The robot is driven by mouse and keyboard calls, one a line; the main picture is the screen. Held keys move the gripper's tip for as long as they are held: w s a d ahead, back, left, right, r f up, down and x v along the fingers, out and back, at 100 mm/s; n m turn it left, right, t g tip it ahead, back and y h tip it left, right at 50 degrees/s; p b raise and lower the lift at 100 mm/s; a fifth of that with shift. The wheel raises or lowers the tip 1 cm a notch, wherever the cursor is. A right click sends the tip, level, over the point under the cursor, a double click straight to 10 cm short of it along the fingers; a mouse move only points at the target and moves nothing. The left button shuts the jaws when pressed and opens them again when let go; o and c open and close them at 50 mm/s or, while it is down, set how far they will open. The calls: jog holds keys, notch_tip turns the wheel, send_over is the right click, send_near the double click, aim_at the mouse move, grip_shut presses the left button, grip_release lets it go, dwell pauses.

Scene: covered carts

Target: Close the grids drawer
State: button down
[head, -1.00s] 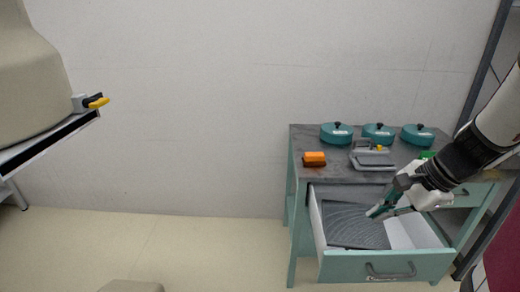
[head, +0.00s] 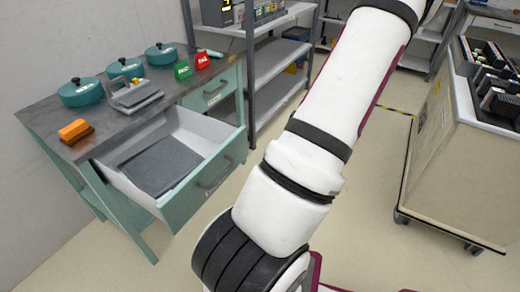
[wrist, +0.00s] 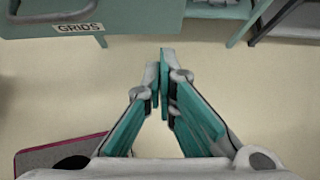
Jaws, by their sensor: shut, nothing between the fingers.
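The grids drawer (head: 200,183) is pulled out of the teal cart on the left in the head view, with a dark grey grid-like sheet (head: 160,165) lying inside. Its front shows a dark handle. In the wrist view its teal front (wrist: 130,27) crosses the top left, with a label reading GRIDS and part of the handle. My gripper (wrist: 164,52) is shut and empty, over bare floor, apart from the drawer front in that view. In the head view my arm fills the middle and the gripper is out of sight.
On the cart top (head: 70,125) stand several teal pots, an orange block (head: 75,130), a grey device (head: 133,95) and green and red signs. A second drawer (head: 215,92) beside it looks shut. Metal shelves (head: 275,65) stand behind; a beige cart (head: 455,150) stands right.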

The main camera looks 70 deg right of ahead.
jog(key=b, duration=0.2)
send_near(242, 153)
notch_tip(242, 153, down, 3)
jog(key=shift+w+d, duration=0.2)
jog(key=shift+w, duration=0.7)
jog(key=shift+w+d, duration=0.25)
jog(key=shift+w, duration=0.65)
jog(key=w+d+b, duration=0.1)
jog(key=w+d, duration=0.1)
jog(key=w, duration=0.9)
jog(key=w+d+b, duration=0.1)
jog(key=w+d, duration=0.2)
jog(key=w, duration=0.8)
jog(key=w+d+b, duration=0.1)
jog(key=w+d, duration=0.2)
jog(key=w, duration=0.9)
jog(key=shift+w, duration=0.1)
jog(key=shift+w+r, duration=0.1)
jog(key=shift+r, duration=0.05)
